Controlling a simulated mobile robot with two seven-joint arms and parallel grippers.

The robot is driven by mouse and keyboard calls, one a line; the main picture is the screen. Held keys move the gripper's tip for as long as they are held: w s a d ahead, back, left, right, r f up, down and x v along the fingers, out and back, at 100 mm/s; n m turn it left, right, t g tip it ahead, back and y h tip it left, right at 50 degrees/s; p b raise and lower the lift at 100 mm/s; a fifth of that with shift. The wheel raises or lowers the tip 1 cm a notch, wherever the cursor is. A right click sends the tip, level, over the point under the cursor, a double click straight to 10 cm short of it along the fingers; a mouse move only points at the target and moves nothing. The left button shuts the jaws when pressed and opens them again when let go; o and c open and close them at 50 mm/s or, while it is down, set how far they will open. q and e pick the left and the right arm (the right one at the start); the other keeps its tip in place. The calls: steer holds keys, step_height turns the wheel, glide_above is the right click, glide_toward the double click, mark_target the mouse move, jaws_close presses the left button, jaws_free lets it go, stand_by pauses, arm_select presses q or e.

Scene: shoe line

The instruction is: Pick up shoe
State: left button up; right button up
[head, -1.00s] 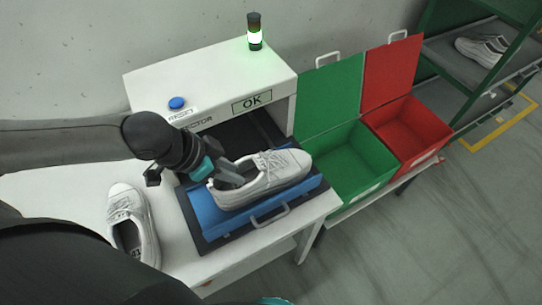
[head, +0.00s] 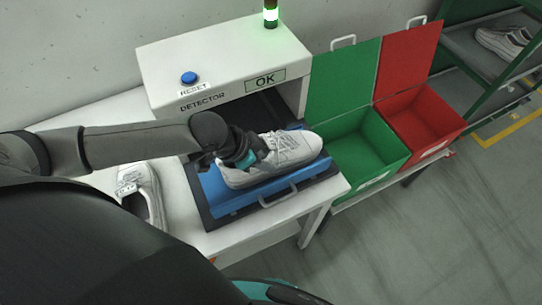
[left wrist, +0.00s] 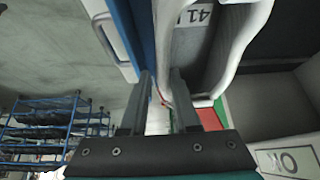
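A white lace-up shoe (head: 292,147) rests on the blue tray (head: 228,208) in front of the detector, its toe to the right. My left gripper (head: 252,158) is at the shoe's heel opening. In the left wrist view the left gripper's two fingers (left wrist: 161,84) stand close together on either side of the shoe's side wall (left wrist: 163,45). They look shut on it, one finger inside the opening and one outside. The inner sole shows the number 41. The shoe still looks seated on the tray. My right gripper is not in view.
Another white shoe (head: 143,190) lies on the white table at left, partly hidden by my arm. The detector (head: 222,62) reads OK under a lit green lamp (head: 270,14). An open green bin (head: 357,150) and red bin (head: 425,118) stand at right, both empty, before a shoe rack (head: 470,55).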

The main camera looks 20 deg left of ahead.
mark_target(277, 165)
arm_select(q)
steer(key=shift+w+d+f, duration=0.45)
steer(key=shift+f, duration=0.2)
steer(key=shift+w+d+f, duration=0.4)
steer(key=shift+d+f, duration=0.05)
steer(key=shift+f, duration=0.15)
steer(key=shift+w+d+f, duration=0.2)
steer(key=shift+f, duration=0.35)
jaws_close()
